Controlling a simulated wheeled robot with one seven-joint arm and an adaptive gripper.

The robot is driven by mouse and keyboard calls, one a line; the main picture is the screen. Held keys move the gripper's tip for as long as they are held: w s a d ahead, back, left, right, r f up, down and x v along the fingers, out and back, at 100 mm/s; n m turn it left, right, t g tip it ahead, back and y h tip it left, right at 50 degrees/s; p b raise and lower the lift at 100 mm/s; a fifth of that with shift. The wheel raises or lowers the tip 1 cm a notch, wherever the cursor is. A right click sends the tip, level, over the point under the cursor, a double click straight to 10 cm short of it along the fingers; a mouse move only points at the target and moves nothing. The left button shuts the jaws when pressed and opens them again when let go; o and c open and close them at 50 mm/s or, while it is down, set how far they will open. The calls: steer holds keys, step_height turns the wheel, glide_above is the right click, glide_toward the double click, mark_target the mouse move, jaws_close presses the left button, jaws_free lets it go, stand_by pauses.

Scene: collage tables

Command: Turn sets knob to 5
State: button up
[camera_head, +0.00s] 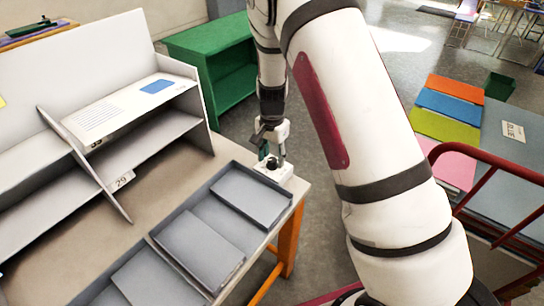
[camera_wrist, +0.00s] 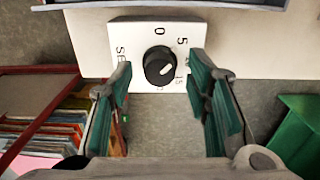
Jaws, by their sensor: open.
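The sets knob (camera_wrist: 158,66) is a round black dial with a white mark. It sits on a white plate (camera_wrist: 135,35) with 0, 5, 15 and part of a word printed around it. The white mark points to the lower right in the wrist view, roughly towards 15. The 5 is at the knob's upper right. My gripper (camera_wrist: 160,62) is open, with one green-padded finger on each side of the knob and gaps between. The right finger hides part of the scale. In the head view my gripper (camera_head: 268,146) is just above the knob (camera_head: 271,163) at the table corner.
The table (camera_head: 130,225) holds grey trays (camera_head: 203,246) beside the knob's plate and a white shelf unit (camera_head: 85,60) behind. A green shelf (camera_head: 222,55) stands beyond the corner. A red-railed rack (camera_head: 490,160) with coloured sheets is at right.

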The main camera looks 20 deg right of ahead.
mark_target(272, 159)
step_height(272, 159, up, 12)
stand_by(0.4)
steer(key=shift+f, duration=0.1)
steer(key=s+r+n+t+y, duration=0.15)
steer(key=s+r+n, duration=0.35)
steer(key=s+r, duration=0.95)
steer(key=s+r+n+t, duration=0.1)
steer(key=s+r+n, duration=0.1)
steer(key=s, duration=0.6)
steer(key=s+r+n+t+h, duration=0.1)
steer(key=s+n, duration=0.2)
steer(key=s, duration=0.6)
steer(key=shift+s+d+r+n+t, duration=0.15)
steer(key=shift+d+r+n+t, duration=0.2)
steer(key=shift+n, duration=0.05)
steer(key=shift+h, duration=0.25)
